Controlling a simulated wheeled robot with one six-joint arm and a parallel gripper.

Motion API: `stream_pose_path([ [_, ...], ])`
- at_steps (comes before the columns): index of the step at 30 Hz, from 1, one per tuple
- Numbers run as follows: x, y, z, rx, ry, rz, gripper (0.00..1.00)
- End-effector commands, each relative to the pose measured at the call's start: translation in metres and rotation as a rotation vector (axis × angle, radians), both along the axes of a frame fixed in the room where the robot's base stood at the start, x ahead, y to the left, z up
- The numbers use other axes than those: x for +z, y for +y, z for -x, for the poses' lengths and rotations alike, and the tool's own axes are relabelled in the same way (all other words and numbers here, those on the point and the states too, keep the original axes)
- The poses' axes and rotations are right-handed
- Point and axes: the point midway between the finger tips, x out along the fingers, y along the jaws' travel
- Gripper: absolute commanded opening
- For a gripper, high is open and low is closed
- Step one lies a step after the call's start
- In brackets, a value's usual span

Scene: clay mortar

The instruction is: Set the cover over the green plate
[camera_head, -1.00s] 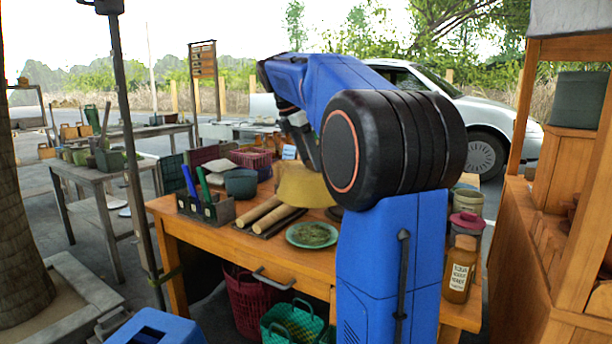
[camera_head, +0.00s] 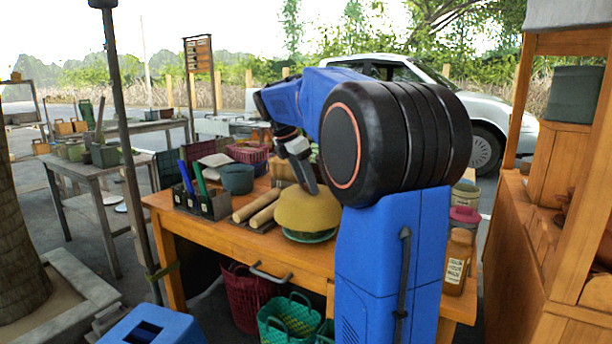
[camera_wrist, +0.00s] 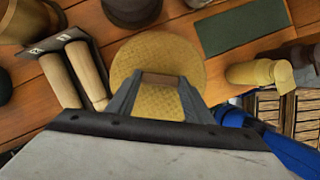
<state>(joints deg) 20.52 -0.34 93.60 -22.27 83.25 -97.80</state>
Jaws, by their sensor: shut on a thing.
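The cover (camera_head: 308,210) is a yellow, woven-looking dome, and it also shows in the wrist view (camera_wrist: 158,52). The green plate (camera_head: 310,238) is on the wooden table, with only its front rim showing beneath the cover. The cover is over the plate; I cannot tell whether its edge touches the plate or hangs just above it. My gripper (camera_head: 314,190) is at the top of the cover. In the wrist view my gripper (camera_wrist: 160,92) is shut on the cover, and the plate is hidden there.
Two wooden rolling pins (camera_head: 256,209) lie left of the cover. A black caddy (camera_head: 207,207) with blue and green items and a dark green bowl (camera_head: 237,179) stand farther left. An amber bottle (camera_head: 457,262) is at the right end of the wooden table (camera_head: 178,220). Baskets (camera_head: 290,318) sit below.

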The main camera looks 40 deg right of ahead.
Motion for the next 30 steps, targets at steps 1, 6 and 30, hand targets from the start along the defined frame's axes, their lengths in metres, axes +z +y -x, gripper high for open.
stream_pose_path([
  [1,-0.004,0.000,0.000,0.000,0.000,0.000,0.07],
  [6,-0.018,0.000,0.000,-0.001,0.000,0.000,0.07],
  [30,-0.061,0.000,0.000,-0.001,-0.001,0.000,0.07],
])
